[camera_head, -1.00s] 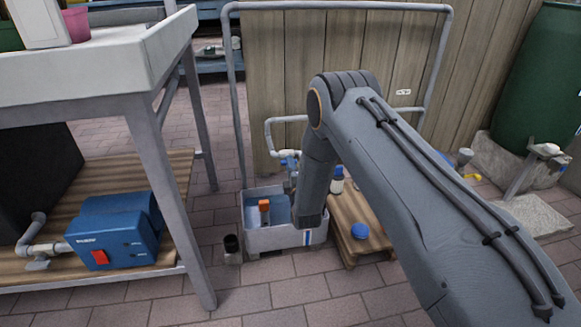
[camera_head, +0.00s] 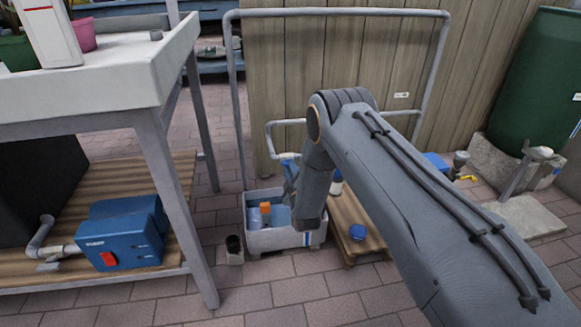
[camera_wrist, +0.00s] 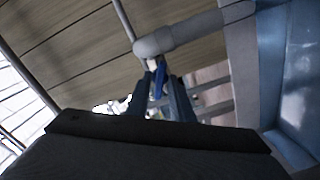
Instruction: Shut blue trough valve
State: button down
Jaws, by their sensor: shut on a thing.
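The trough (camera_head: 285,240), a pale box with a blue inside, stands on the floor left of my arm. A grey pipe (camera_head: 288,122) comes down above it. In the wrist view the blue valve handle (camera_wrist: 159,80) sits just below the pale pipe elbow (camera_wrist: 155,46). My gripper (camera_wrist: 160,88) is shut on this handle, with a dark finger on each side. In the head view my gripper (camera_head: 290,178) is mostly hidden behind my forearm, above the trough. The handle's exact angle is hard to tell.
A table (camera_head: 152,85) with a blue pump (camera_head: 120,235) on its lower shelf stands left. A wooden pallet (camera_head: 350,215) with a blue-lidded item is right of the trough. A wooden panel (camera_head: 370,60) stands behind. Floor in front is clear.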

jog(key=m+p, duration=0.4)
jog(key=m, duration=0.7)
jog(key=shift+f+m, duration=0.1)
jog(key=shift+m, duration=0.3)
dwell(0.3)
jog(key=c, duration=1.8)
grip_release()
jog(key=shift+c, duration=0.2)
jog(key=shift+s, duration=0.1)
jog(key=p+v, duration=0.3)
jog(key=v, duration=0.4)
jog(key=shift+s, duration=0.35)
jog(key=shift+d, duration=0.15)
